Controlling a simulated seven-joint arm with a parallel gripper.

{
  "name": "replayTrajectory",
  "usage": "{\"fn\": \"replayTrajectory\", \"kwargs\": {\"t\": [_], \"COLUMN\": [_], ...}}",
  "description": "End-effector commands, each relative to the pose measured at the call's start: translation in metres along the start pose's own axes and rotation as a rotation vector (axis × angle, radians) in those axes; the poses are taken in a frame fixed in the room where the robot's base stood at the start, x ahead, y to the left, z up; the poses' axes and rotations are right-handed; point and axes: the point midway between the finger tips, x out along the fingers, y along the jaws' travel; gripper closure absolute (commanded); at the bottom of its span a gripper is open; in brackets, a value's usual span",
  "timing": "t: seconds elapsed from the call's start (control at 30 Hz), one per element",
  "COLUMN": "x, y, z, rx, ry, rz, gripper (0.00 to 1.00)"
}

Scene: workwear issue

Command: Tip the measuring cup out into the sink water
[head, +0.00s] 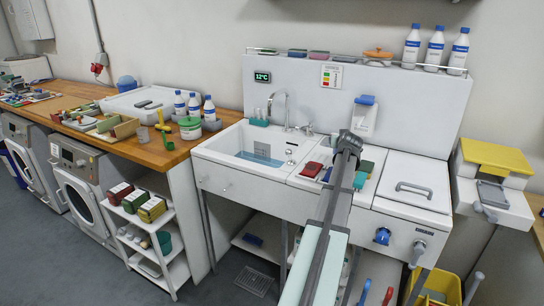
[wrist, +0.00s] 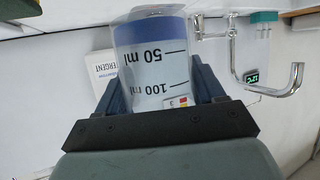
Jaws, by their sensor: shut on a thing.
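The clear measuring cup (wrist: 150,72) is held between the two dark fingers of my gripper (wrist: 158,84) in the wrist view. That view is upside down, and the cup looks upright in the room. It has 50 ml and 100 ml marks and a blue layer at its bottom end; I cannot tell if this is liquid. In the head view, my gripper (head: 348,143) is at the far end of my arm, right of the sink basin (head: 238,141). The cup cannot be made out there. Blue sink water (head: 260,158) lies in the basin.
A curved tap (head: 285,105) stands behind the basin; it shows in the wrist view (wrist: 296,80). A white detergent pack (head: 364,118) is on the back panel. Red (head: 311,169) and other cloth-like items lie right of the basin. Several bottles (head: 436,47) stand on the top shelf.

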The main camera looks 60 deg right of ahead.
Motion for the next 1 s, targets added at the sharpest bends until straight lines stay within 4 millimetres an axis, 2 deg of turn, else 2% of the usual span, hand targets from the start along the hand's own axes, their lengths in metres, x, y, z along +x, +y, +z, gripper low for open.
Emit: {"fn": "replayTrajectory", "kwargs": {"t": [0.03, 0.2, 0.4, 0.6, 0.8, 1.0], "x": [0.014, 0.044, 0.075, 0.097, 0.107, 0.11], "y": [-0.012, -0.055, -0.107, -0.152, -0.181, -0.19], "z": [-0.003, -0.007, -0.014, -0.02, -0.024, -0.025], "rx": [-0.013, -0.065, -0.125, -0.18, -0.213, -0.224], "ry": [0.001, 0.004, 0.009, 0.012, 0.014, 0.015], "rz": [-0.037, -0.162, -0.313, -0.443, -0.521, -0.547], "gripper": [0.68, 0.68, 0.68, 0.68, 0.68, 0.68]}}
